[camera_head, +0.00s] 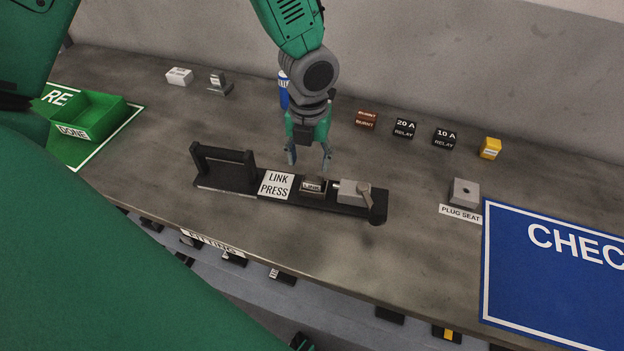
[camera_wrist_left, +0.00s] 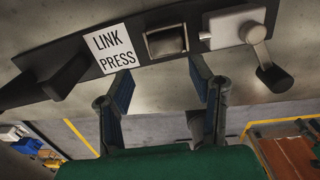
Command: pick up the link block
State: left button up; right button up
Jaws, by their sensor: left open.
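In the left wrist view the block (camera_wrist_left: 166,42) shows at the upper middle, seated in the dark press bar (camera_wrist_left: 192,36). My left gripper (camera_head: 309,157) is open and points down just above and behind the block, apart from it. Its two blue-padded fingers (camera_wrist_left: 160,80) are spread with nothing between them.
Behind are relays (camera_head: 404,128) and a blue can (camera_head: 284,93). A green bin (camera_head: 92,117) is left, a plug seat (camera_head: 464,193) right.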

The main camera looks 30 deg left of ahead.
aim_at(312, 179)
pick_arm(q)
jog(key=shift+w+d+f, duration=0.1)
jog(key=shift+d+f, duration=0.15)
jog(key=shift+f, duration=0.25)
jog(key=shift+d+f, duration=0.25)
jog(key=shift+f, duration=0.25)
notch_tip(312, 179, down, 4)
jog(key=shift+d+r, duration=0.1)
jog(key=shift+r, duration=0.1)
jog(key=shift+w+a+f, duration=0.1)
jog(key=shift+a+f, duration=0.15)
jog(key=shift+f, duration=0.2)
jog(key=shift+a, duration=0.1)
